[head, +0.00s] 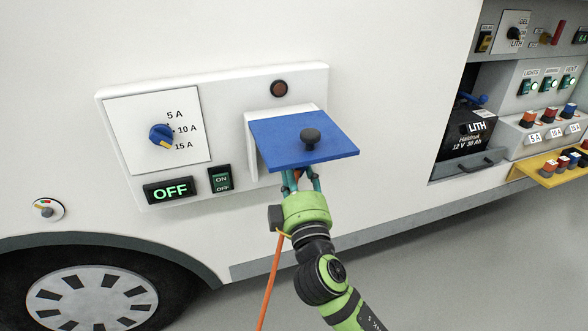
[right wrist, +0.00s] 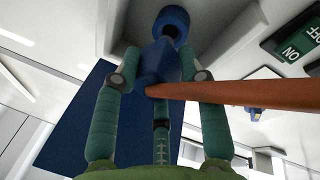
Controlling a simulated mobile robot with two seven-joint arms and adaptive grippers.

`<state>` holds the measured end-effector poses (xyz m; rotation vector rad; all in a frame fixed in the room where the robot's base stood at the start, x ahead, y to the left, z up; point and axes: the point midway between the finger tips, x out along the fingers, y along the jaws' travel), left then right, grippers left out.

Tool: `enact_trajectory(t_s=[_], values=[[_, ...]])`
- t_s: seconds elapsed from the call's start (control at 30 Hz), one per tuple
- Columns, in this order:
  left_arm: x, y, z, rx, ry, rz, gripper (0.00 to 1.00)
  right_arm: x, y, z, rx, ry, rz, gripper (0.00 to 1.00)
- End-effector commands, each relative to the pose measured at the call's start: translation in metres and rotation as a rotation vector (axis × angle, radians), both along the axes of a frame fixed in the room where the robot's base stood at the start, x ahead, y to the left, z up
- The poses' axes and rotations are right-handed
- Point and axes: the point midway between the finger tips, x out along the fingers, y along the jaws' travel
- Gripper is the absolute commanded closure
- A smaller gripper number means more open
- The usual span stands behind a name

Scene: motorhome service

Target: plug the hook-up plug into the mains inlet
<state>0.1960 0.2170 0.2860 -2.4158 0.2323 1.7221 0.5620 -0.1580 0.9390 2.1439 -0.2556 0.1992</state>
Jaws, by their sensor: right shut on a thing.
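In the head view my right gripper (head: 302,180) reaches up under a raised blue flap (head: 285,150) with a black knob, which hides the fingertips and the inlet. In the right wrist view the teal fingers of the right gripper (right wrist: 160,75) are shut on the blue hook-up plug (right wrist: 160,62). Its orange cable (right wrist: 240,92) runs off to the right, and the cable hangs down in the head view (head: 269,280). A round blue mains inlet (right wrist: 172,20) shows just beyond the plug in a pale recess. I cannot tell whether plug and inlet touch. My left gripper is not in view.
The white panel left of the flap carries an amp dial (head: 161,135), a display reading OFF (head: 168,190) and an on/off switch (head: 220,179). A red-brown round lamp (head: 280,88) sits above the flap. An open battery bay (head: 470,130) is at the right.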

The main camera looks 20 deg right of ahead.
Motion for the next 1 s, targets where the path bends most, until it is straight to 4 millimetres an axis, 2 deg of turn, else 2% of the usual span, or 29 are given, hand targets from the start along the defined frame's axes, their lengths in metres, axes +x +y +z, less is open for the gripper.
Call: enact_trajectory(t_s=[0.27,1.0], values=[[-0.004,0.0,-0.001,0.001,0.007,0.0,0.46,0.001,0.0,0.0,0.0,-0.001,0.001,1.0],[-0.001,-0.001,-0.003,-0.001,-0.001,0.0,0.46,0.023,0.001,0.0,0.001,-0.001,0.0,1.0]])
